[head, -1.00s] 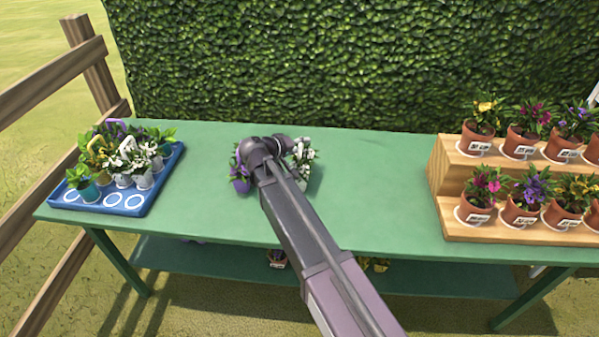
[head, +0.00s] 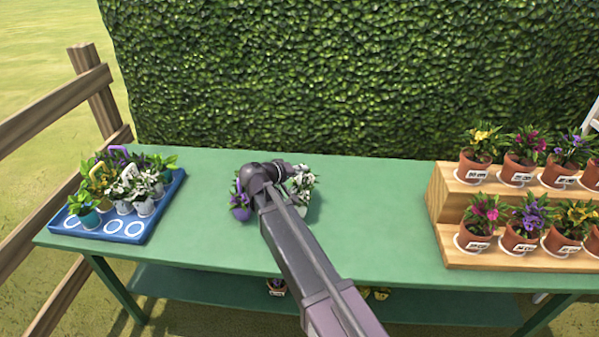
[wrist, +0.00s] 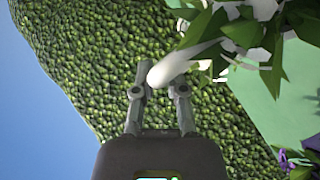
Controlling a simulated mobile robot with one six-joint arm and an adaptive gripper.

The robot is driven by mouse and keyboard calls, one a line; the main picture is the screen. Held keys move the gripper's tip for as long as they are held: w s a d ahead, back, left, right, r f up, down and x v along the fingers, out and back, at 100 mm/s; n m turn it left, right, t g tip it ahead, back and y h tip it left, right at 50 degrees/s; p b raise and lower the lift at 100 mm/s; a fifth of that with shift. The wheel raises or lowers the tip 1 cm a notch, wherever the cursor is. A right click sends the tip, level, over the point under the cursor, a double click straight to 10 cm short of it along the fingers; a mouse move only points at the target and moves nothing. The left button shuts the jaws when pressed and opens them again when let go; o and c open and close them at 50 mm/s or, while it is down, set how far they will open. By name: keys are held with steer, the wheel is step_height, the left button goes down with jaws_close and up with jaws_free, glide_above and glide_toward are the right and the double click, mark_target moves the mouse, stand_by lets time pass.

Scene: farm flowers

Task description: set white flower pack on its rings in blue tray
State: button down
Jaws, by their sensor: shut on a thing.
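The white flower pack (head: 303,186) stands over the middle of the green table, just right of my arm's end and partly hidden by it. In the wrist view its white handle (wrist: 185,64) lies between the fingertips of my gripper (wrist: 158,82), which is shut on it. White petals and leaves (wrist: 245,30) fill the top right of that view. I cannot tell whether the pots touch the table. The blue tray (head: 139,236) is at the table's left end. White rings (head: 112,226) show bare along its front. Its back part holds potted packs.
A purple flower pack (head: 240,208) stands close left of my arm. The tray holds purple, yellow and white packs (head: 132,187) and a teal pot (head: 88,217). A wooden stepped stand (head: 450,240) with potted flowers is at right. The green table (head: 375,215) is clear between.

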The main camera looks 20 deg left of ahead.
step_height(320, 180, up, 2)
steer(key=shift+r+p, duration=0.1)
steer(key=shift+p, duration=0.6)
steer(key=s+a+r+p, duration=0.1)
steer(key=s+a, duration=0.1)
steer(key=s, duration=1.4)
steer(key=shift+r+p, duration=0.3)
steer(key=shift+p, duration=0.05)
